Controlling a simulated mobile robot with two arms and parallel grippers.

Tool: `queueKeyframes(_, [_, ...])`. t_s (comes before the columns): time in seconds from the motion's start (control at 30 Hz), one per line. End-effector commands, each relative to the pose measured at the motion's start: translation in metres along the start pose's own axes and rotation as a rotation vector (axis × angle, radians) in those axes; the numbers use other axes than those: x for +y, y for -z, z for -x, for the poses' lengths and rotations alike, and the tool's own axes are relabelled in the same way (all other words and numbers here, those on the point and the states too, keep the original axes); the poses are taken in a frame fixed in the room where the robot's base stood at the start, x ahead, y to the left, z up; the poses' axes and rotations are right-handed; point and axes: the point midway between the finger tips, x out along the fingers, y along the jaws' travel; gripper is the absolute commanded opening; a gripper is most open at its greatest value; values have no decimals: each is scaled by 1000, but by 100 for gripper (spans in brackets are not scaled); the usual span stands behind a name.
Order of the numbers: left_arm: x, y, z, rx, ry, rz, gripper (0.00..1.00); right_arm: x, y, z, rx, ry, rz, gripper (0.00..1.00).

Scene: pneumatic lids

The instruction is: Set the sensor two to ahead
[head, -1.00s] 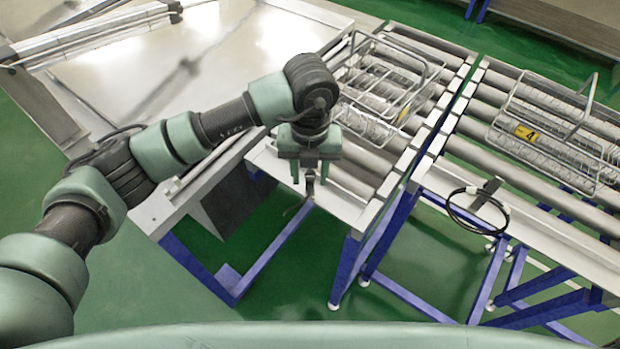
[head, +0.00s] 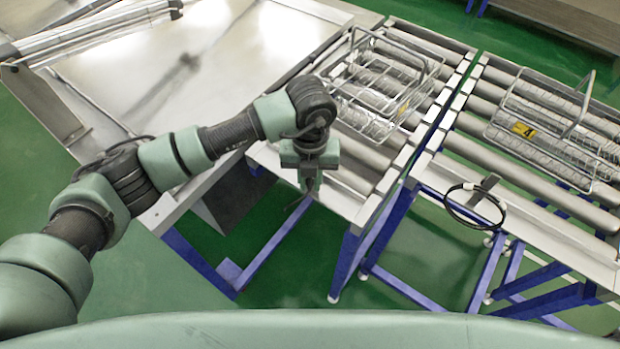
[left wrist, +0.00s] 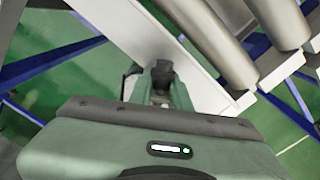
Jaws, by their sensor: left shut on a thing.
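My left gripper (head: 309,184) is shut at the front edge of the left roller conveyor, on a small dark sensor that its fingers mostly hide in the head view. In the left wrist view the sensor's black head (left wrist: 162,72) shows just beyond the fingers, beside the pale metal rail. No number can be read on it, and its exact facing is hard to tell. A second dark sensor (head: 486,188) with a looped black cable sits on the front rail of the right conveyor. My right gripper is not in view.
A wire basket (head: 428,62) stands on the left conveyor. Another basket with a yellow label reading 4 (head: 523,130) stands on the right one. A broad metal table (head: 215,65) is at the left. Green floor is open in front of the blue legs.

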Motion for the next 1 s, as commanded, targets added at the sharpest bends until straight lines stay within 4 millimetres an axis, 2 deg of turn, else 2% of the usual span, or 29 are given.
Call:
queueKeyframes(0.27, [0, -1, -3, -3, 0, -47, 0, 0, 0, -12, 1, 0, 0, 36])
queueKeyframes(0.8, [0, -1, -6, -5, -2, -407, 0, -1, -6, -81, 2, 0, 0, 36])
queueKeyframes(1.0, [0, 0, -4, -2, -2, -512, 0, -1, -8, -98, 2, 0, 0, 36])
